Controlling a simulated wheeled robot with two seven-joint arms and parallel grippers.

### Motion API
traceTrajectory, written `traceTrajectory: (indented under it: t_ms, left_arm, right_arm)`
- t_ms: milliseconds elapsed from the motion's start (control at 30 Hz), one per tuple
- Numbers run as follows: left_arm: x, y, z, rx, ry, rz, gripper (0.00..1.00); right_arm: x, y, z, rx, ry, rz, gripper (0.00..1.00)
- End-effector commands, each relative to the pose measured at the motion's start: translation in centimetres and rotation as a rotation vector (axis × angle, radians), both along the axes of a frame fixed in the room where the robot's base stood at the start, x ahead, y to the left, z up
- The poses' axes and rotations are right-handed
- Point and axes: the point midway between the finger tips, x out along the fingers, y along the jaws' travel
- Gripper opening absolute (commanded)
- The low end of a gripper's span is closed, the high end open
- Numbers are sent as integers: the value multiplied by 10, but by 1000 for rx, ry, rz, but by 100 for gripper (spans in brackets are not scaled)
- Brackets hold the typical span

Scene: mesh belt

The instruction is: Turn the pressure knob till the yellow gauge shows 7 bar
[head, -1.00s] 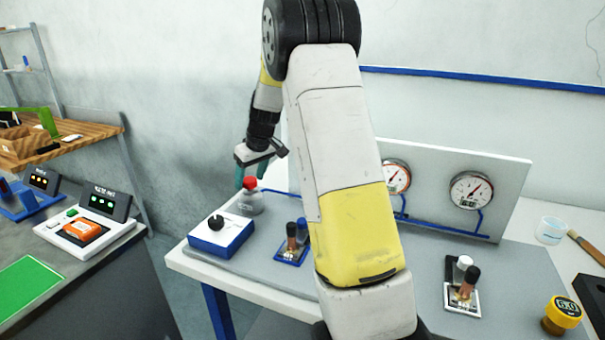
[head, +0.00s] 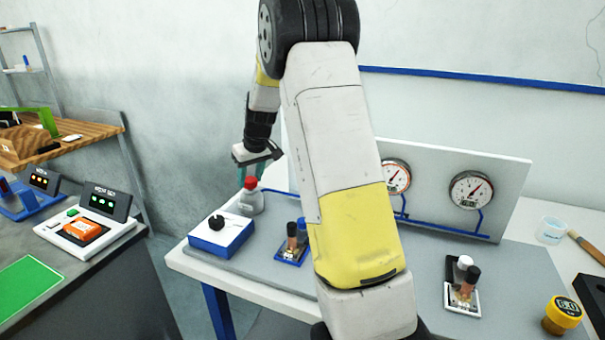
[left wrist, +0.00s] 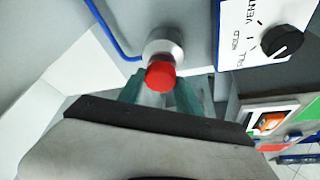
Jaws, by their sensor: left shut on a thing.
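A red-capped knob (head: 250,182) on a silver round body stands at the back left of the bench. My left gripper (head: 249,172) points down at it, with teal fingers on both sides of the red cap, shut on it. In the left wrist view the red cap (left wrist: 160,76) shows between the fingertips (left wrist: 158,92). Two round gauges stand on the back panel: one with an orange-red rim (head: 397,176), partly behind my arm, and a grey-rimmed one (head: 471,190). Neither looks clearly yellow, and my arm hides part of the panel. My right gripper is not in view.
A blue box with a black selector (head: 216,222) stands just in front of the red knob; VENT, HOLD and FILL show beside its selector (left wrist: 283,42) in the wrist view. A small blue-based valve (head: 291,245) stands to the right. A blue pipe runs along the back.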

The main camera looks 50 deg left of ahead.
Motion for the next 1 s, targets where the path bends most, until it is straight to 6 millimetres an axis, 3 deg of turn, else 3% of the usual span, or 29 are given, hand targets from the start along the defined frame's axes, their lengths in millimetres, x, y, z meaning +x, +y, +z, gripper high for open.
traceTrajectory:
  t_ms: [1000]
  left_arm:
    - [-5, 3, 0, 1, -2, -876, 0]
  right_arm:
    - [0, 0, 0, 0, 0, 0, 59]
